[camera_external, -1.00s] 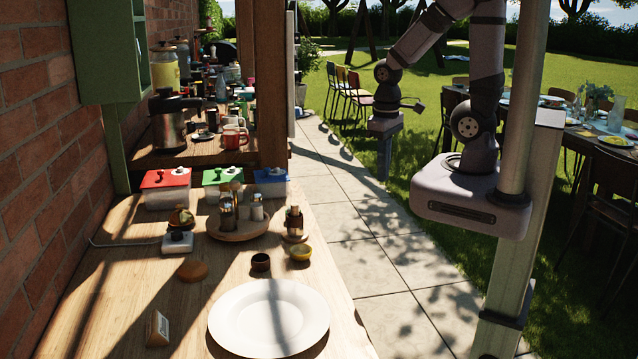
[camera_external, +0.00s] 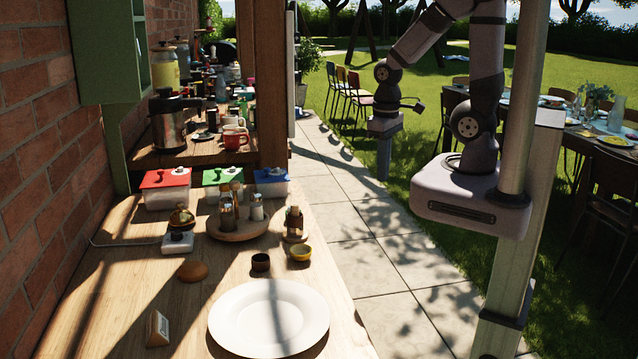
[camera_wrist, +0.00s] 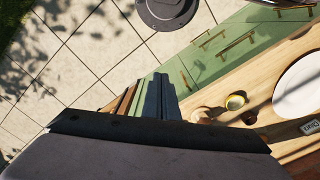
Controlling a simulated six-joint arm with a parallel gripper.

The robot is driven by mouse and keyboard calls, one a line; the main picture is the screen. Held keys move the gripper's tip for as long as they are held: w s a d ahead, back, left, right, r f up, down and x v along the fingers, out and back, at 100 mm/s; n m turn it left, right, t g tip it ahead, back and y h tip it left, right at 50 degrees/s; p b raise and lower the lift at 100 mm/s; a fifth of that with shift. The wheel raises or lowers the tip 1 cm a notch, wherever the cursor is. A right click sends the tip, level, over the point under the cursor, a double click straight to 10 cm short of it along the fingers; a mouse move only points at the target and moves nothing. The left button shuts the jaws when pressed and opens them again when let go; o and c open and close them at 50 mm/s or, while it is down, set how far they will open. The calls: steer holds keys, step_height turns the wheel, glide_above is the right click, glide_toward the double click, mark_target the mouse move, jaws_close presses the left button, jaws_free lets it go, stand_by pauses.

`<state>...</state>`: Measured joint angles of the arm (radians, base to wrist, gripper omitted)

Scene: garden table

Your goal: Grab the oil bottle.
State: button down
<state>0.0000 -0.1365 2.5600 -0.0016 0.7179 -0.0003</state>
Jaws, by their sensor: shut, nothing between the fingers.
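A small dark amber bottle (camera_external: 294,222) stands upright on a little round base near the table's right edge. Taller brown bottles (camera_external: 228,210) stand on a round wooden tray (camera_external: 236,235) to its left. I cannot tell from the labels which one holds oil. My gripper (camera_external: 384,174) hangs pointing down over the paving, to the right of the table and well apart from every bottle. It is shut and empty. In the wrist view its dark fingers (camera_wrist: 160,97) are together in the middle, and the hand hides part of the table.
A white plate (camera_external: 268,318), a yellow bowl (camera_external: 300,253) and a dark cup (camera_external: 261,262) stand in front of the bottles. Lidded boxes (camera_external: 222,184) stand behind them. A wooden post (camera_external: 271,85) rises at the back.

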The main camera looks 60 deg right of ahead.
steer(key=c, duration=1.7)
jaws_free()
